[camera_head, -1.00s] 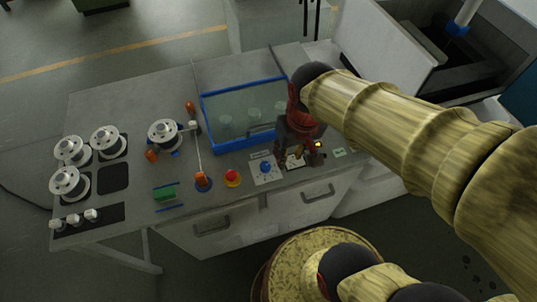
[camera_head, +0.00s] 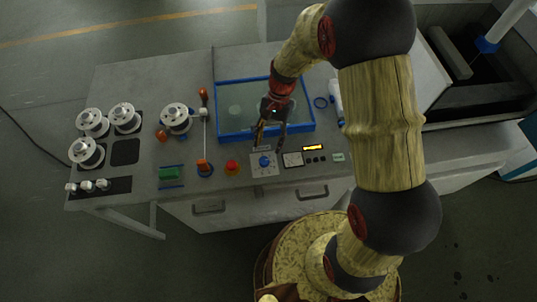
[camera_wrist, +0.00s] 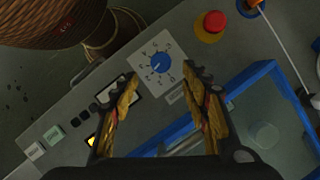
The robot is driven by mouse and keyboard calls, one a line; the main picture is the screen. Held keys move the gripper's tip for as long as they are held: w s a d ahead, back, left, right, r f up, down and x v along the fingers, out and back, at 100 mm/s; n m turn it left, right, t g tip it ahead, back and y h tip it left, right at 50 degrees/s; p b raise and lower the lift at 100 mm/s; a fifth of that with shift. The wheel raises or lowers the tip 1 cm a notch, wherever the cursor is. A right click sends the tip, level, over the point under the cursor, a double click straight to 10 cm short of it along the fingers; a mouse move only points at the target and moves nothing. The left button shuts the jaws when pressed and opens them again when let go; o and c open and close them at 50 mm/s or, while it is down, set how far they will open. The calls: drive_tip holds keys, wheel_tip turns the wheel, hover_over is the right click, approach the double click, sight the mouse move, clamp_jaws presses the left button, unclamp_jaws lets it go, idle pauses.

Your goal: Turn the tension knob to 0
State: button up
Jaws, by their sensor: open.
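The tension knob is most likely the blue knob (camera_head: 264,161) on a white square dial plate (camera_head: 257,170) near the table's front edge. In the wrist view the blue knob (camera_wrist: 160,62) sits in the middle of its dial with marks around it, too small to read surely. A light pointer line shows on the knob. My gripper (camera_head: 268,140) is above the table just behind the dial. In the wrist view my gripper (camera_wrist: 160,82) is open and empty, its fingers either side of the dial plate. I see no contact with the knob.
A red button (camera_head: 232,167) stands left of the dial. A meter (camera_head: 293,159) and a lit display (camera_head: 313,147) are to its right. A blue-rimmed tank (camera_head: 218,110) lies behind. Several wire spools (camera_head: 86,152) stand at the left.

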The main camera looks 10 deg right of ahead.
sight(264, 160)
drive_tip(key=shift+x, duration=3.85)
drive_tip(key=c, duration=0.3)
drive_tip(key=c, duration=0.8)
drive_tip(key=shift+c, duration=0.2)
